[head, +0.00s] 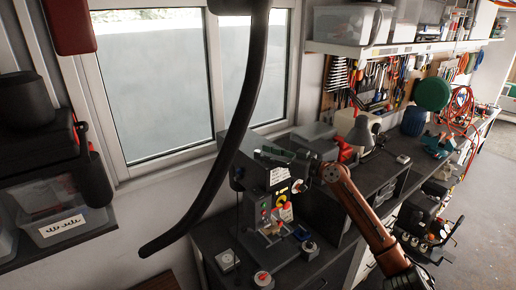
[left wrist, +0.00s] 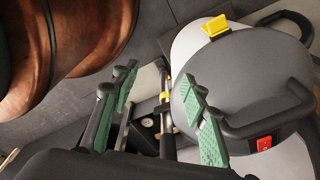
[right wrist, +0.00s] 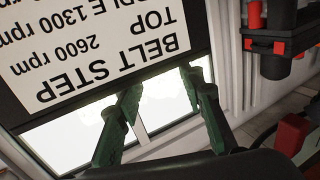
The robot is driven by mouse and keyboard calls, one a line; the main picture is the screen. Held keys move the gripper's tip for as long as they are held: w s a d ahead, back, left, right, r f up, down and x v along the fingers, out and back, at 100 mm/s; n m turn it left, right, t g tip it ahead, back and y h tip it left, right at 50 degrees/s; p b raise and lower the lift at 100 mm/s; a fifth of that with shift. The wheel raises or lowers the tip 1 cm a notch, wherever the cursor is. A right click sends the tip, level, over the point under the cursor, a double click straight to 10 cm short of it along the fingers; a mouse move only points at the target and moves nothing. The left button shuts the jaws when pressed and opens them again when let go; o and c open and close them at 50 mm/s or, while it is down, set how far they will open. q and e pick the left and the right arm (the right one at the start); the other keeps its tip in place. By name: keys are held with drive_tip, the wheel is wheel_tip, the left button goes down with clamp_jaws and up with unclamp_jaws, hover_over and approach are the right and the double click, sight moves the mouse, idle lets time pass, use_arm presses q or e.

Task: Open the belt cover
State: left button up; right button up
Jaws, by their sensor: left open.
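The drill-press-like machine (head: 262,183) stands on the bench below the window, with a white label (head: 279,175), buttons and a yellow-marked switch on its front. Its dark top housing, where the belt cover is, is partly hidden by my right gripper. My right gripper (head: 280,154) is at the top of this housing, its green pads apart. In the right wrist view the green fingers (right wrist: 160,85) are apart, close to a dark panel with a belt-step speed label (right wrist: 100,45). I cannot tell whether they touch it. My left gripper (left wrist: 160,98) is open and empty, beside a rounded grey body (left wrist: 245,85).
A grey box (head: 313,131) and a lamp (head: 362,131) stand on the bench to the right. Hand tools (head: 375,85) hang behind. A black curved tube crosses the head view in front of the window. Storage bins (head: 62,224) sit on the left shelf.

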sight(258, 151)
drive_tip(key=x, duration=0.2)
drive_tip(key=shift+w+a+f+p, duration=0.1)
drive_tip(key=shift+w+a+p, duration=0.15)
drive_tip(key=shift+w+p, duration=0.15)
drive_tip(key=shift+w+a, duration=0.2)
drive_tip(key=shift+a, duration=0.05)
drive_tip(key=shift+a+f, duration=0.1)
drive_tip(key=shift+c, duration=0.9)
drive_tip(key=c, duration=0.6)
clamp_jaws()
use_arm(q)
drive_tip(key=shift+w+r, duration=0.45)
drive_tip(key=shift+r, duration=0.2)
drive_tip(key=shift+w, duration=0.25)
